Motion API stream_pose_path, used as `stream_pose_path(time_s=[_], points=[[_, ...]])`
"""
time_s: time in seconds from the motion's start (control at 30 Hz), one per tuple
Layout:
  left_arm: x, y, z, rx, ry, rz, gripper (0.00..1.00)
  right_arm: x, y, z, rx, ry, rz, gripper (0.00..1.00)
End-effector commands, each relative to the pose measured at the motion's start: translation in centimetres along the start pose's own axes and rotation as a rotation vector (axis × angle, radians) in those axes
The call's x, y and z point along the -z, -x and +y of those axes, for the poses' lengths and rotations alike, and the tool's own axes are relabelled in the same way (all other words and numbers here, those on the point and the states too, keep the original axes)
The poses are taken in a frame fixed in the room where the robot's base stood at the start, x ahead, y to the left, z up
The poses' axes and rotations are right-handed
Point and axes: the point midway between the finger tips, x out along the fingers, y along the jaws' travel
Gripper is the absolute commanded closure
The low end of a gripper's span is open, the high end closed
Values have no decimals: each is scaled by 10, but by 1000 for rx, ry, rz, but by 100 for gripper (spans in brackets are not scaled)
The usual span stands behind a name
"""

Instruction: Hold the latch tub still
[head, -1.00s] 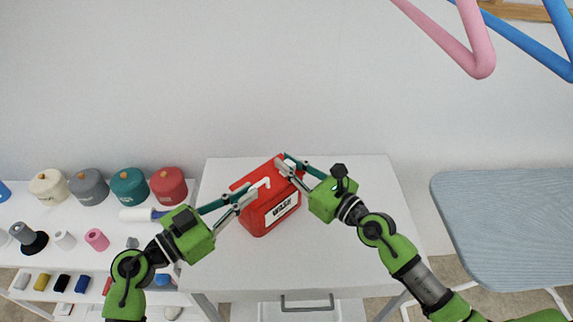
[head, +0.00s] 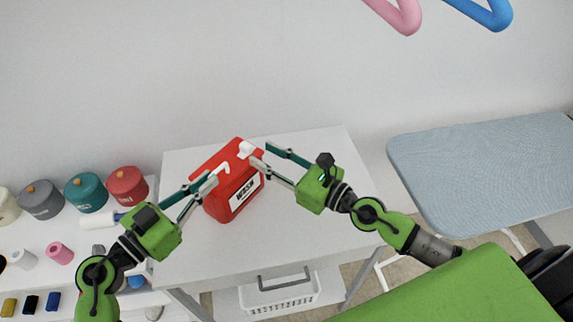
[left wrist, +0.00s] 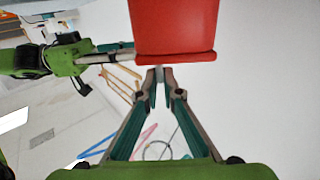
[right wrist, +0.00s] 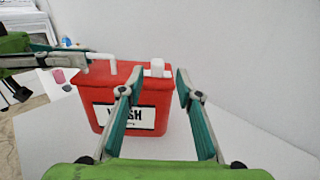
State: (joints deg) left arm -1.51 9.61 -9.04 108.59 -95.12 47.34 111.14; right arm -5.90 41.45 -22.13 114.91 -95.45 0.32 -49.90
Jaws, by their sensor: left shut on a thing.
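The red tub (head: 220,207) with a white label stands upright on the white table; its red lid looks shut. A white bent handle (head: 222,168) sticks out at its left, and a white latch block (head: 246,149) sits at its right end. My left gripper (head: 212,177) is shut on the white handle; its fingertips lie close together by the tub (left wrist: 175,25) in the left wrist view, where the handle is hard to see. My right gripper (head: 265,154) is open and empty, just right of the latch block. In the right wrist view its fingers (right wrist: 158,78) flank the block, apart from it.
The white table (head: 300,225) is bare right of the tub. Shelves at the left hold several lidded pots, including a red one (head: 127,186), and spools. A blue ironing board (head: 480,160) stands at the right. A white basket (head: 285,297) sits below the table.

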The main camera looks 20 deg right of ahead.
Motion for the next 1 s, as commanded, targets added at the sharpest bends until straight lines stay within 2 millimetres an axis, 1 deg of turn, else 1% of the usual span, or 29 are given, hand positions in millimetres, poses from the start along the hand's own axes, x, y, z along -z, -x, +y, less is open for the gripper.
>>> stream_pose_path(time_s=[0.27, 0.4, 0.5, 0.67, 1.0], points=[[0, 0, 1, -2, 0, 1, 100, 0, 23, -2, -1, 6, 3, 68], [0, 0, 0, -1, 0, 1, 100, 2, 40, -3, 5, 3, 5, 68], [0, 0, 0, -1, 0, 1, 100, 1, 49, -3, 5, 1, 3, 68], [0, 0, 1, -2, 0, 1, 100, 0, 55, -2, 3, -2, -1, 68], [0, 0, 1, -2, 0, 1, 100, 0, 55, -2, 3, -2, -2, 68]])
